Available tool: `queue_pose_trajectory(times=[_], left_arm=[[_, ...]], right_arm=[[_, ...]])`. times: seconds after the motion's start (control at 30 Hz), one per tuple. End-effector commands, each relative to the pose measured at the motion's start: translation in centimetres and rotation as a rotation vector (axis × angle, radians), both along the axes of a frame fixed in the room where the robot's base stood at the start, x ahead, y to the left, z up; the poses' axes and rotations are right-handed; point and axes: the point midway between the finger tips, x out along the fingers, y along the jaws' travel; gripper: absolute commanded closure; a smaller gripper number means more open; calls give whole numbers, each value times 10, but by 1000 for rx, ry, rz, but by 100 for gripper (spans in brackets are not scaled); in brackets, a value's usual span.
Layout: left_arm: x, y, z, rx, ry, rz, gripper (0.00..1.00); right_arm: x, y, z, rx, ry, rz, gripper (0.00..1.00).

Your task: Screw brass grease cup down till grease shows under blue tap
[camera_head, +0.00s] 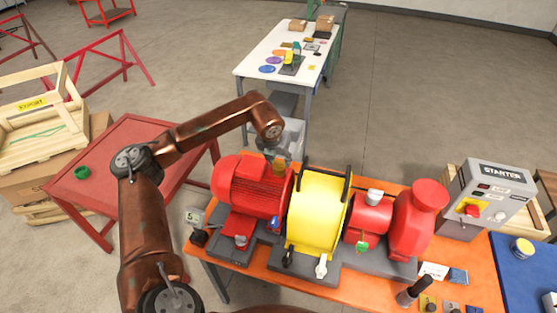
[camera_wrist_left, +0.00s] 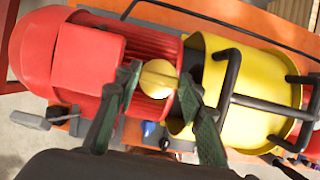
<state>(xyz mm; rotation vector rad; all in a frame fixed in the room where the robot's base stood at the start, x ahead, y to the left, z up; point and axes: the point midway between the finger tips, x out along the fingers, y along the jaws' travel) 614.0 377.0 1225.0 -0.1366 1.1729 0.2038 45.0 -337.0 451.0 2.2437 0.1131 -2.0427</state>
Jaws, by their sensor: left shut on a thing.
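My left gripper (camera_head: 278,163) reaches over the red motor (camera_head: 250,187) beside the yellow guard (camera_head: 320,215). In the left wrist view its two dark green fingers (camera_wrist_left: 158,82) are shut on the round brass grease cup (camera_wrist_left: 158,77), one on each side. The cup sits over the end of the red motor, next to the yellow guard. A small blue tap (camera_head: 274,222) is low between motor and guard; it also shows in the left wrist view (camera_wrist_left: 150,129). I cannot make out any grease under it. My right gripper is not in view.
The red pump (camera_head: 418,220) and the grey starter box (camera_head: 490,195) stand to the right on the orange bench (camera_head: 385,186). Black bars on the yellow guard rise close to the left gripper. A red table (camera_head: 120,150) stands at left.

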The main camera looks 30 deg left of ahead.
Motion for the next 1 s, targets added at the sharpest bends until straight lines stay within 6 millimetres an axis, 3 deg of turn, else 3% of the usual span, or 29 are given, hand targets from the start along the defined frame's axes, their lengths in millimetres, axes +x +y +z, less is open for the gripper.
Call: queue_pose_trajectory(times=[0.37, 1.0], left_arm=[[0, 2, -2, -1, -1, -147, 88], [2, 5, 1, -2, -3, -736, 88]], right_arm=[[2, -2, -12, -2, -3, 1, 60], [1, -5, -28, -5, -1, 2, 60]])
